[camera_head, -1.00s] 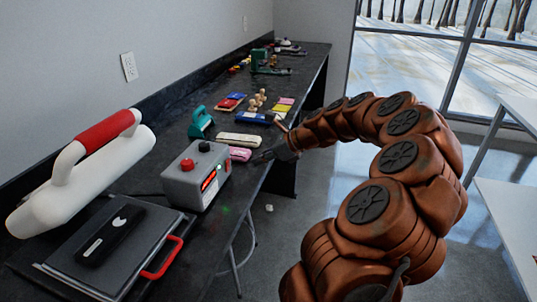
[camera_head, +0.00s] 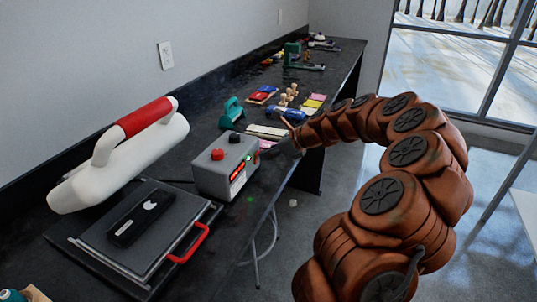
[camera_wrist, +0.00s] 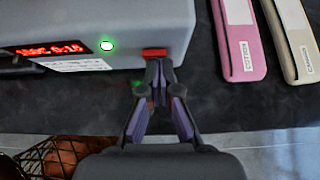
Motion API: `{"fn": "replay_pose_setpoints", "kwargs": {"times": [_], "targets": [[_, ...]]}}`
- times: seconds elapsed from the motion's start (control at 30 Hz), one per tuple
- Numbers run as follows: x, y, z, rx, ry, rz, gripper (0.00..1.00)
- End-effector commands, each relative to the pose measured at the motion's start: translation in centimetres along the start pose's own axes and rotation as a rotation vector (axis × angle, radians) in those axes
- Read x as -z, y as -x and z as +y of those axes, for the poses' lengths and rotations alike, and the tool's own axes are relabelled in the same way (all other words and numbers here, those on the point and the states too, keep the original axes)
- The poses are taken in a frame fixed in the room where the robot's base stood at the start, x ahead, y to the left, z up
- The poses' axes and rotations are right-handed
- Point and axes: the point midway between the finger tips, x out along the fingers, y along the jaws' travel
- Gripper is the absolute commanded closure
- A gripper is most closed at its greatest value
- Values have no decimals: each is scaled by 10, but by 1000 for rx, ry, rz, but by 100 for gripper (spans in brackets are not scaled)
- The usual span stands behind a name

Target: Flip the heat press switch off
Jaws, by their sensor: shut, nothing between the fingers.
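The heat press has a white upper arm with a red grip (camera_head: 145,117) and a dark lower plate with a red front handle (camera_head: 190,245). Its grey control box (camera_head: 210,180) has a red and a black knob on top and a lit red display. In the wrist view the box (camera_wrist: 110,20) shows its lit display (camera_wrist: 45,48), a glowing green light (camera_wrist: 107,45) and a red switch (camera_wrist: 154,53) at its edge. My gripper (camera_wrist: 158,66) is shut and empty, its tips right at the switch; I cannot tell whether they touch. In the head view my gripper (camera_head: 270,153) is beside the box's right end.
A pink strip (camera_wrist: 240,45) and a beige strip (camera_wrist: 291,40) lie beside the box. A teal tool (camera_head: 231,113) and several small items stand farther along the dark bench (camera_head: 335,85). A wire basket (camera_wrist: 60,155) shows below the bench edge. Open floor lies to the right.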

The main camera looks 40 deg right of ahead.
Motion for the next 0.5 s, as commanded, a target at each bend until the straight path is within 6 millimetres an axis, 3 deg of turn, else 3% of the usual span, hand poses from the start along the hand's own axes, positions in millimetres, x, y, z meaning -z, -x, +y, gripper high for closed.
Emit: {"fn": "replay_pose_setpoints", "kwargs": {"times": [0.3,0.5], "targets": [[-10,1,-1,1,1,53,100],[-5,-2,-1,2,0,47,100]]}}
